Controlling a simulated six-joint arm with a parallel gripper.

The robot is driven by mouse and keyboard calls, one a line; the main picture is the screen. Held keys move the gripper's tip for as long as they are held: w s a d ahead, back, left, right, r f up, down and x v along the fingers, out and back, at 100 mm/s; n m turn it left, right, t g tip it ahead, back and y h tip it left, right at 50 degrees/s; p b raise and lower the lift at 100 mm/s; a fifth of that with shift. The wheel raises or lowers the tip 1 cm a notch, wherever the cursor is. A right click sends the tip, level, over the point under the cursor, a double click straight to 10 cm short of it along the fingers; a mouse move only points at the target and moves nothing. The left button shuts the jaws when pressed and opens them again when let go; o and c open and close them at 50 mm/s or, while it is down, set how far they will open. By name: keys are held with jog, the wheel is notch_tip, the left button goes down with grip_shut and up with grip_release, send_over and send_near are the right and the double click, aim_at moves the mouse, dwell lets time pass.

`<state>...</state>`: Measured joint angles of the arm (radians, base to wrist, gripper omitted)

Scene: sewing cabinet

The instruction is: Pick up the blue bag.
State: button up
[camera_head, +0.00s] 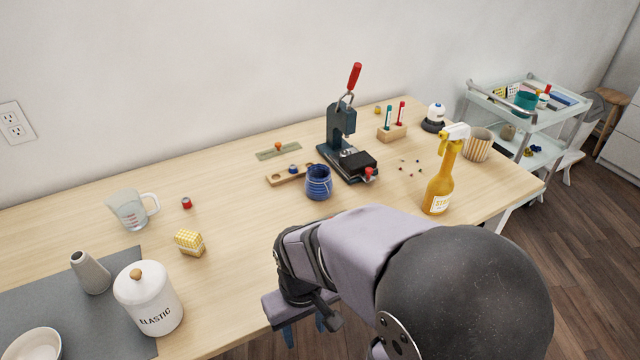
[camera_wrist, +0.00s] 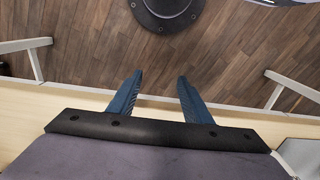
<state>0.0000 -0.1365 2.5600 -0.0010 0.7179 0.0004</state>
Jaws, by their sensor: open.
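A small blue, rounded, open-topped thing (camera_head: 318,183) stands upright near the middle of the wooden table; it is the only thing that looks like the blue bag, and I cannot tell whether it is cloth or a hard pot. My gripper (camera_head: 305,330) is at the table's front edge, nearer the camera and well apart from it. In the wrist view my gripper (camera_wrist: 160,78) has its two blue fingers spread with nothing between them, over the floor. The blue thing is not in the wrist view.
A press with a red handle (camera_head: 341,120) stands right behind the blue thing, and a wooden strip (camera_head: 290,174) lies just left. A yellow spray bottle (camera_head: 440,180) stands to the right. A measuring jug (camera_head: 128,210) and an elastic canister (camera_head: 150,305) are left. The table's (camera_head: 240,285) front middle is clear.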

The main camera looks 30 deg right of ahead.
jog(key=o, duration=0.5)
